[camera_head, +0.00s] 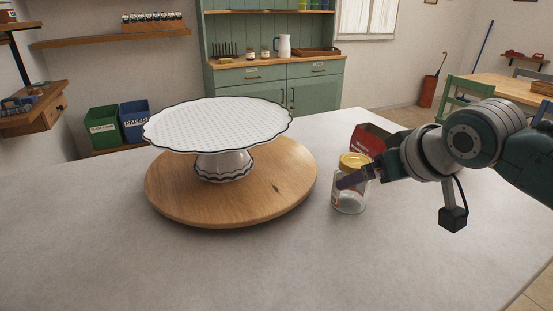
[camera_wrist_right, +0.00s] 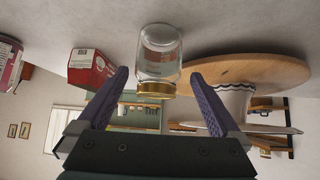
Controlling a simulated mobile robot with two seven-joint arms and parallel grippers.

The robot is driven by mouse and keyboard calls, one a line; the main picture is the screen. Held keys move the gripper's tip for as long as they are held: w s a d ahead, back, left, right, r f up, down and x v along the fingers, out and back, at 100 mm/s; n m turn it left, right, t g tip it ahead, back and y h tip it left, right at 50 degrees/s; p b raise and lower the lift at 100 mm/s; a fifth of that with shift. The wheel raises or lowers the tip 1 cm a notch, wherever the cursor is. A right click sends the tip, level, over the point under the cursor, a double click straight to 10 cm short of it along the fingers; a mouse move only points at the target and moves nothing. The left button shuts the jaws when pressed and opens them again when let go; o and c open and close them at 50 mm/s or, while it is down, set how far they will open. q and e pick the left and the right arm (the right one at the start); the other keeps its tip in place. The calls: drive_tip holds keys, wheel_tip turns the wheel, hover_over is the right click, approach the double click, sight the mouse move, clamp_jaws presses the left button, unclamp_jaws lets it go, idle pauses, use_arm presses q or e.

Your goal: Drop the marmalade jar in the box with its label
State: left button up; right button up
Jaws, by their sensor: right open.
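A clear glass jar (camera_head: 347,203) with a gold lid stands upright on the grey table, just right of the round wooden board. It shows upside down in the right wrist view (camera_wrist_right: 159,58); I cannot read a label on it. My right gripper (camera_head: 358,178) is at the jar, with one purple finger crossing in front of it. In the wrist view the right gripper (camera_wrist_right: 160,80) is open, its fingers on either side of the jar with gaps. A red box (camera_head: 369,139) stands behind the jar, partly hidden by my arm; its lettering is unreadable. My left gripper is not in view.
A white cake stand (camera_head: 217,125) stands on the wooden board (camera_head: 175,203) left of the jar. The table's front (camera_head: 230,265) is clear. A green bin (camera_head: 103,126) and a blue bin (camera_head: 134,119) marked PAPER are beyond the table. A green cupboard (camera_head: 270,77) stands at the back.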

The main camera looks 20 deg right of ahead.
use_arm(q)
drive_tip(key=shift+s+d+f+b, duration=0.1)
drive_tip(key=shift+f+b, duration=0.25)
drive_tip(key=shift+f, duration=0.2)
use_arm(e)
drive_tip(key=shift+x, duration=1.4)
use_arm(q)
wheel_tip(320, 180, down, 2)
drive_tip(key=shift+b, duration=1)
use_arm(e)
drive_tip(key=x, duration=0.4)
drive_tip(key=shift+d, duration=0.1)
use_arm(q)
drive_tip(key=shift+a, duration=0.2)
use_arm(e)
drive_tip(key=shift+c, duration=0.2)
drive_tip(key=c, duration=0.7)
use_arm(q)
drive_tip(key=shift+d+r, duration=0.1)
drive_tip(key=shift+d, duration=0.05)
use_arm(e)
drive_tip(key=c, duration=0.7)
